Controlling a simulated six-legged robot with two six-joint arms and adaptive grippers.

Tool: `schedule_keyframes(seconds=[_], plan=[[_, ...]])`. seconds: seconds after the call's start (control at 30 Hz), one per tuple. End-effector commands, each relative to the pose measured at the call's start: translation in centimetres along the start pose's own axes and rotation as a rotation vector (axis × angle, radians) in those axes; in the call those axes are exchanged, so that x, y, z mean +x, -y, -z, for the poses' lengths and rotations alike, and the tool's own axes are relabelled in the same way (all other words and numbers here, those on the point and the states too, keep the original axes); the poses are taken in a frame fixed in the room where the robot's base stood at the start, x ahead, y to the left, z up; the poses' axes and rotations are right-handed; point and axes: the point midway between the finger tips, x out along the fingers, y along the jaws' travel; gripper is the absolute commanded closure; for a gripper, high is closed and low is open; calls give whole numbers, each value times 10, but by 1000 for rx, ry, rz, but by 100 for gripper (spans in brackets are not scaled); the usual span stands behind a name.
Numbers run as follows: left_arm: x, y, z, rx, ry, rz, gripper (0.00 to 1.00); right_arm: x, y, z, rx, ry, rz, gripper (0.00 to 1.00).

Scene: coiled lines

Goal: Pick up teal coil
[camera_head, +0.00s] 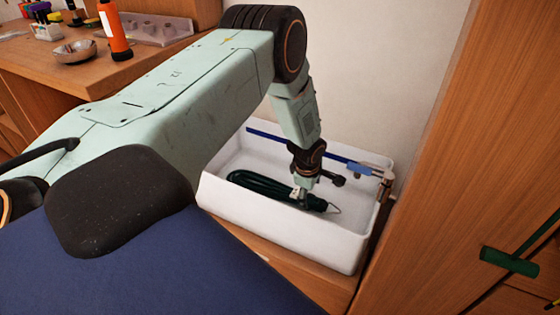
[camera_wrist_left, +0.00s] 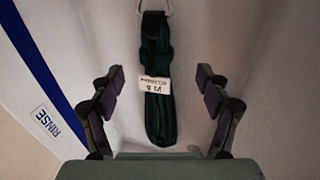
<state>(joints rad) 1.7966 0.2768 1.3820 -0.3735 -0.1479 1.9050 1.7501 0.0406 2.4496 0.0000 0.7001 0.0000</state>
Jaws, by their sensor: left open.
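The dark teal coil (camera_head: 262,187) lies lengthwise in the white basin, with a white tag on it and a metal hook or ring at its right end. In the left wrist view the teal coil (camera_wrist_left: 158,50) runs up the middle, its tag facing the camera and its ring at the top edge. My left gripper (camera_head: 316,181) reaches down into the basin over the coil's tagged end. In the left wrist view its two fingers (camera_wrist_left: 160,105) stand wide apart on either side of the coil, with nothing between them gripped. My right gripper is not in view.
The white basin (camera_head: 285,242) has raised walls around the coil and a blue stripe along its back; a "RINSE" label (camera_wrist_left: 46,124) shows in the left wrist view. A wooden panel (camera_head: 450,170) rises at the right. An orange bottle (camera_head: 113,30) and a bowl (camera_head: 75,52) stand on a desk.

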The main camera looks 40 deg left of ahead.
Motion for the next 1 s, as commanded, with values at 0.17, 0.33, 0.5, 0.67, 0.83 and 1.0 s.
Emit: schedule_keyframes(seconds=[0.17,0.33,0.5,0.67,0.83,1.0], plan=[[16,2,3,-4,-2,2,24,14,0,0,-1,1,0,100],[26,1,3,-4,-1,2,24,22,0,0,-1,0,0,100],[38,-2,5,-4,-1,1,24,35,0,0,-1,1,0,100],[53,-6,8,-3,-1,1,24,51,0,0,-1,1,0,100],[69,-7,9,-1,-1,3,24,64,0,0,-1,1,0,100],[76,-8,9,0,0,2,24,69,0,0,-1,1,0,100]])
